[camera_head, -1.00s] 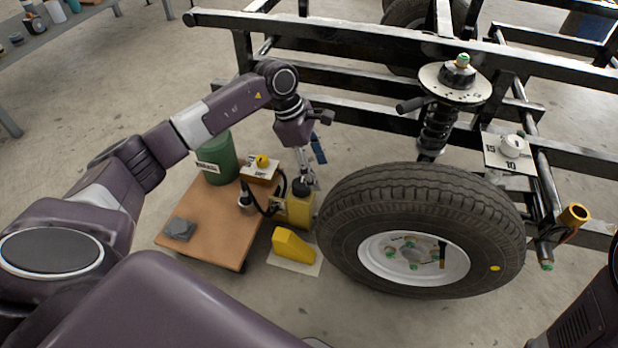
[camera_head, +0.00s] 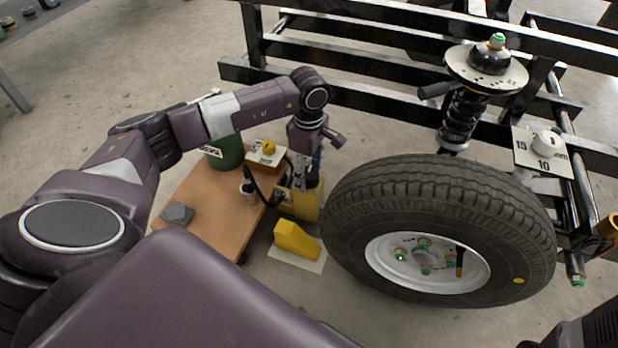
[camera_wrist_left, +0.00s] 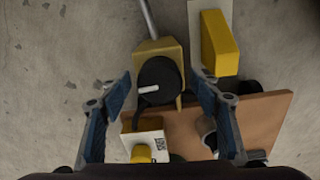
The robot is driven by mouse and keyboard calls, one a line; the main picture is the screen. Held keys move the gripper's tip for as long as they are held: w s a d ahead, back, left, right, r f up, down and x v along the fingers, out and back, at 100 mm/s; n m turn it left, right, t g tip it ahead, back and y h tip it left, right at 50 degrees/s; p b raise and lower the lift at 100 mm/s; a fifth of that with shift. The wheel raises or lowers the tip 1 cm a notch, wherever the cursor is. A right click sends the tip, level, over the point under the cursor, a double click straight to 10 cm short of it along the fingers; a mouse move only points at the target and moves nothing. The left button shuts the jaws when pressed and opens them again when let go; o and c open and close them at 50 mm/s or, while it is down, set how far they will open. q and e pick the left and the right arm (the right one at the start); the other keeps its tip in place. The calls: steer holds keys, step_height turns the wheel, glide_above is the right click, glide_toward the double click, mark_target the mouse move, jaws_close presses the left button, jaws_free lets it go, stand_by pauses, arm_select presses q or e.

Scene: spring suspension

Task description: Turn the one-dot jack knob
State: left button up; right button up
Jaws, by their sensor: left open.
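The yellow jack (camera_head: 300,203) stands on the floor beside the tire, partly hidden by my left gripper (camera_head: 307,172). In the left wrist view, a round black knob (camera_wrist_left: 160,74) with a white line tops the jack body (camera_wrist_left: 148,50). A yellow knob (camera_head: 268,147) sits on a white-topped box and also shows in the left wrist view (camera_wrist_left: 143,154). I cannot make out dots on either knob. My left gripper is open and empty, its fingers (camera_wrist_left: 160,92) on either side of the black knob; contact is not visible. My right gripper is out of view.
A tire (camera_head: 440,225) stands close to the right of the jack. A yellow wedge (camera_head: 295,240) lies on a pale sheet in front. A wooden cart (camera_head: 215,210) with a green canister (camera_head: 226,154) is at left. The black frame (camera_head: 350,58) runs behind.

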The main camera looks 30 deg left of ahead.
arm_select(q)
steer(key=shift+f, duration=0.35)
steer(key=shift+c, duration=0.3)
